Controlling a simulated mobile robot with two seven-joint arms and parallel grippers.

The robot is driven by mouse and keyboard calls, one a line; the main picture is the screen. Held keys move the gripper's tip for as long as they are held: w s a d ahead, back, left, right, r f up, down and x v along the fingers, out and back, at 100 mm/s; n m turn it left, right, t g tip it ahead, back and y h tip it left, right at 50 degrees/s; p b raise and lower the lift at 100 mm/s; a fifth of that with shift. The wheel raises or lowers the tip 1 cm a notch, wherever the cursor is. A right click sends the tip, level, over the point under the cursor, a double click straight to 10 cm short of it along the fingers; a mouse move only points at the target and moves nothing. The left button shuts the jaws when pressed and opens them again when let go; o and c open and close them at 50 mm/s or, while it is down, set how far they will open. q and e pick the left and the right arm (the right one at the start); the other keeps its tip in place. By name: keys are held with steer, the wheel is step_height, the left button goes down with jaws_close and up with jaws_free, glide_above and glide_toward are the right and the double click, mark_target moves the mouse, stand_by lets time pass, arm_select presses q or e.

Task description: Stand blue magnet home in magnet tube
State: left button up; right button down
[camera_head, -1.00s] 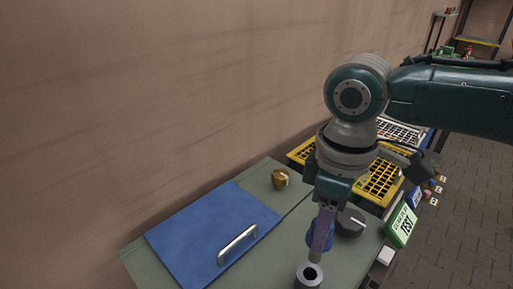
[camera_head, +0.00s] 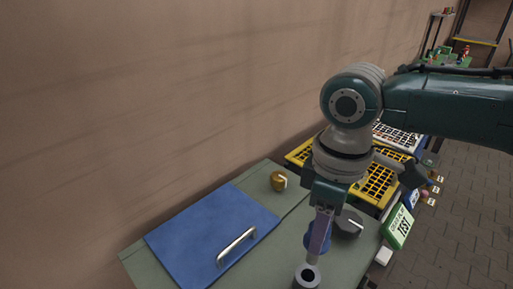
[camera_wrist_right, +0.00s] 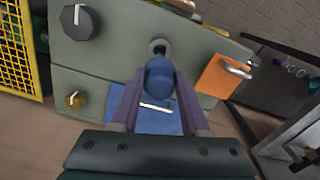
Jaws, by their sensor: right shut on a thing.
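The blue magnet (camera_wrist_right: 160,80) is between the fingers of my right gripper (camera_wrist_right: 160,72), which is shut on it. In the head view the blue magnet (camera_head: 308,241) is partly hidden behind the finger of my right gripper (camera_head: 316,252). The magnet tube (camera_head: 307,277) is a grey upright cylinder with a dark round opening, near the bottom of the head view. In the wrist view the tube (camera_wrist_right: 158,45) shows just beyond the magnet, partly covered by it. The magnet looks outside the tube; the gap between them cannot be judged. My left gripper is not in view.
A blue panel with a handle (camera_head: 185,240) lies on the green bench top (camera_head: 140,265). A brass knob (camera_head: 278,181) and a dark knob (camera_head: 349,224) stand nearby. Yellow grid trays (camera_head: 378,187) and a green TEST sign (camera_head: 398,226) are beyond. A wall borders the left.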

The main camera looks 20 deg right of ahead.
mark_target(313, 263)
steer(key=shift+p, duration=0.3)
stand_by(0.4)
steer(key=shift+f+b, duration=0.35)
steer(key=shift+f, duration=0.1)
steer(key=shift+f+b, duration=0.8)
steer(key=shift+f, duration=0.35)
steer(key=shift+f+b, duration=0.55)
steer(key=shift+f, duration=0.2)
steer(key=shift+f+b, duration=0.75)
steer(key=shift+f, duration=0.25)
steer(key=shift+f+b, duration=1.3)
steer(key=shift+f, duration=0.4)
steer(key=shift+c, duration=1.6)
jaws_free()
steer(key=shift+r, duration=0.1)
